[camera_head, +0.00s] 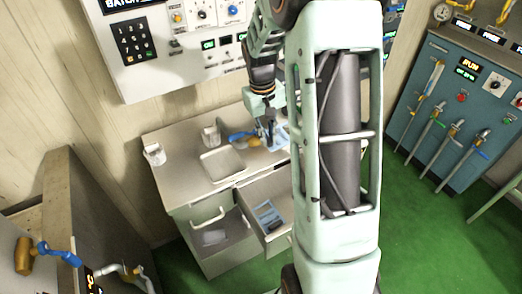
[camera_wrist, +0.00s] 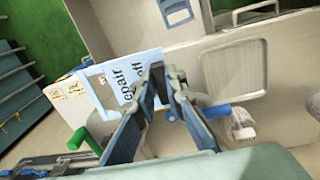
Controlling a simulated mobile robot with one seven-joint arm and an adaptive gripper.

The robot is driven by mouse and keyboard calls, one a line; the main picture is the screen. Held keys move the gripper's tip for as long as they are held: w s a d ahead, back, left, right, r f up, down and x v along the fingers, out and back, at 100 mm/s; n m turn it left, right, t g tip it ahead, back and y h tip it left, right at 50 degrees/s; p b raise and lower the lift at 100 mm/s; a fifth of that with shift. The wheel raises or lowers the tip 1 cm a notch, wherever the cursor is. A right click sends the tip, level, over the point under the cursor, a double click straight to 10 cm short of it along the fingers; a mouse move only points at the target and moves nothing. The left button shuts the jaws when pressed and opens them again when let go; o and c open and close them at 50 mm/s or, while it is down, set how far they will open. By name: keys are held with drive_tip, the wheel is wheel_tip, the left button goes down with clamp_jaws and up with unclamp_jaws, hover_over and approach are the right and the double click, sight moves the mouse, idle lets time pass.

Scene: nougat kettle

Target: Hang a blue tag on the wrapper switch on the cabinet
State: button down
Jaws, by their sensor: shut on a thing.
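My gripper (camera_head: 268,138) is low over the right part of the worktop, partly hidden by my arm. In the wrist view, its fingers (camera_wrist: 168,88) are closed around the edge of a pale blue card-like tag (camera_wrist: 115,72) with dark lettering, which sticks out to the left. The tag shows as a light blue patch beside the fingers in the head view. More blue tags (camera_head: 266,213) lie in the open drawer. A grey-white wall cabinet (camera_head: 180,60) and a blue cabinet (camera_head: 460,100) carry switches. I cannot read which switch is the wrapper one.
The worktop (camera_head: 180,180) holds a shallow tray (camera_head: 222,164), two small containers and a blue-handled tool (camera_head: 240,135). The drawer (camera_head: 262,190) stands open in front. Several levers stick out from the blue cabinet. Green floor (camera_head: 420,240) is clear at lower right.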

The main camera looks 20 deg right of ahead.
drive_tip(key=w+d+r+n+t+h+b, duration=0.2)
drive_tip(key=w+d+r+n+t+h, duration=0.15)
drive_tip(key=w+d+r, duration=0.5)
drive_tip(key=w+d+r+n+t+h+b, duration=0.15)
drive_tip(key=w+d+r+n+t, duration=0.35)
drive_tip(key=r, duration=0.6)
wheel_tip(320, 180, up, 22)
drive_tip(key=n+t+y+b, duration=0.3)
drive_tip(key=n+t+y, duration=0.1)
drive_tip(key=n+t, duration=0.3)
drive_tip(key=shift+w+a+f+t, duration=0.25)
drive_tip(key=shift+t, duration=0.8)
drive_tip(key=shift+w, duration=0.1)
